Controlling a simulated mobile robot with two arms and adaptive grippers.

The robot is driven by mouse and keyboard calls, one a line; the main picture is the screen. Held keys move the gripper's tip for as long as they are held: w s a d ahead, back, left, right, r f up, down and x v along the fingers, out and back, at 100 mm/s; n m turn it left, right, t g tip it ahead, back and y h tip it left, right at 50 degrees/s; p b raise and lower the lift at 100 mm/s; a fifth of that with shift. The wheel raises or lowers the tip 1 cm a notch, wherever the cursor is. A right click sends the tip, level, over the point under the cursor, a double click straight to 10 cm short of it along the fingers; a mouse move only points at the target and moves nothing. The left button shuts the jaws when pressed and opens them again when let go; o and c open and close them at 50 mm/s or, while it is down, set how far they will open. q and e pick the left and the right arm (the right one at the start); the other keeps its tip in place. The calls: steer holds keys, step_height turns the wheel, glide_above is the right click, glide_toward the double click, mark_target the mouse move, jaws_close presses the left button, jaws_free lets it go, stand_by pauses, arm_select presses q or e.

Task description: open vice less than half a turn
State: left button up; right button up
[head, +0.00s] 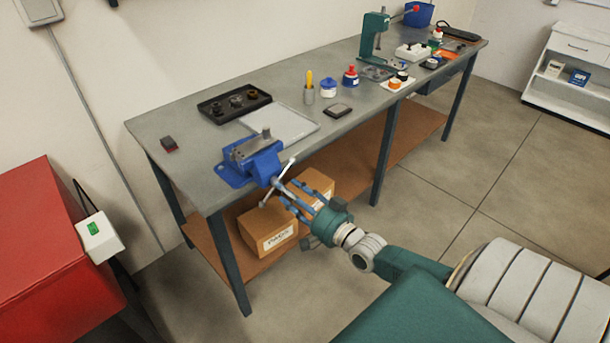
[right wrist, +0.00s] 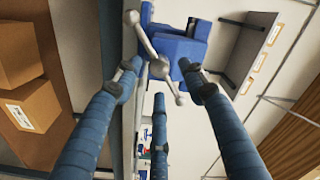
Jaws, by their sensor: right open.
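The blue vice (head: 240,172) is fixed at the front left edge of the workbench, with its grey screw handle (head: 289,167) slanting out over the edge. In the right wrist view, the vice body (right wrist: 182,48) is ahead, and the handle (right wrist: 147,46) crosses diagonally in front of it. My right gripper (head: 287,191) is open with its blue fingers pointing at the handle. In the right wrist view, its fingers (right wrist: 160,80) are spread with the handle near their tips; I cannot tell whether they touch it. My left gripper is out of view.
The workbench (head: 195,167) carries a black tray (head: 213,109), a grey flat tray (head: 300,124), bottles, and a green press (head: 367,42) farther back. Cardboard boxes (head: 262,240) stand on the shelf below the vice. A red cabinet (head: 50,220) is at the left. Floor is open at the right.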

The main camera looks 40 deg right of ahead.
steer(key=s, duration=0.8)
steer(key=shift+s+d, duration=0.15)
steer(key=shift+d, duration=0.15)
